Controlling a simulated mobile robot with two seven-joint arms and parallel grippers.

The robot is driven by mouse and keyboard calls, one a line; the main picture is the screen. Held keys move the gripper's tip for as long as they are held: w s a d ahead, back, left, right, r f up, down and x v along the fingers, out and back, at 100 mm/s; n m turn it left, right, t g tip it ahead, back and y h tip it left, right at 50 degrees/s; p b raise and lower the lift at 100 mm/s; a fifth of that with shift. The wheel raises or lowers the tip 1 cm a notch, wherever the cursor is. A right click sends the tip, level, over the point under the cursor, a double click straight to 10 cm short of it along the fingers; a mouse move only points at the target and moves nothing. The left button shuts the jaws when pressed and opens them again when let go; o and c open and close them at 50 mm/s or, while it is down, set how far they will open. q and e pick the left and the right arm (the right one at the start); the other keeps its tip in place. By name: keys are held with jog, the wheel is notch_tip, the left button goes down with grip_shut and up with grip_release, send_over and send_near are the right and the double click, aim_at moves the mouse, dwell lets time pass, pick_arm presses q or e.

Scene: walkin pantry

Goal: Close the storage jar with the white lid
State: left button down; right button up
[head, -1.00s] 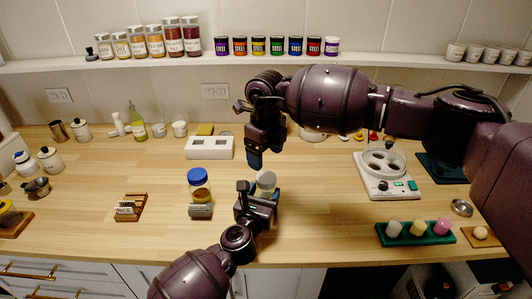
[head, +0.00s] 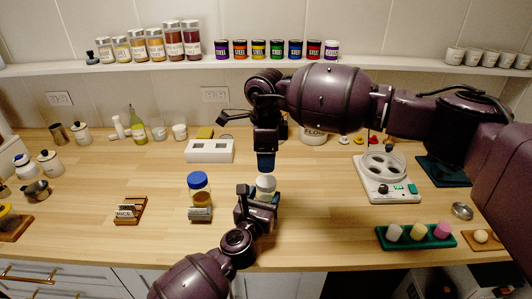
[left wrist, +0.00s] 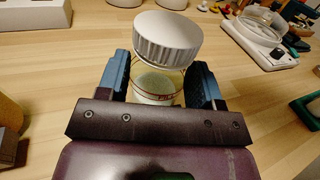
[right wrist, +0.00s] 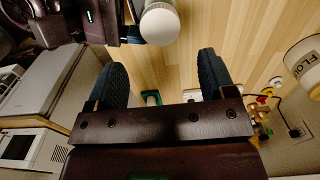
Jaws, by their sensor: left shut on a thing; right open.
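The storage jar (left wrist: 157,88) is clear glass with pale contents and stands upright between the blue fingers of my left gripper (left wrist: 161,80), which is shut on it. The ribbed white lid (left wrist: 167,42) is on top of the jar's mouth; I cannot tell whether it is fully seated. In the head view the lid (head: 265,182) shows just above my left gripper (head: 261,195). My right gripper (head: 266,163) points down just above the lid. In the right wrist view my right gripper (right wrist: 160,75) is open and empty, with the lid (right wrist: 160,24) beyond its fingertips.
A blue-lidded jar (head: 198,182) stands to the left, near a wooden card holder (head: 130,210). A white block with two openings (head: 209,151) is behind. A white appliance (head: 388,180) and green tray (head: 416,237) stand to the right. The counter between is mostly clear.

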aim_at(266, 181)
jog(key=shift+f, duration=4.05)
jog(key=shift+c, duration=0.2)
jog(key=c, duration=0.9)
jog(key=o, duration=1.1)
notch_tip(266, 181, up, 12)
jog(key=shift+r, duration=0.1)
pick_arm(q)
jog(key=shift+c, duration=0.9)
grip_release()
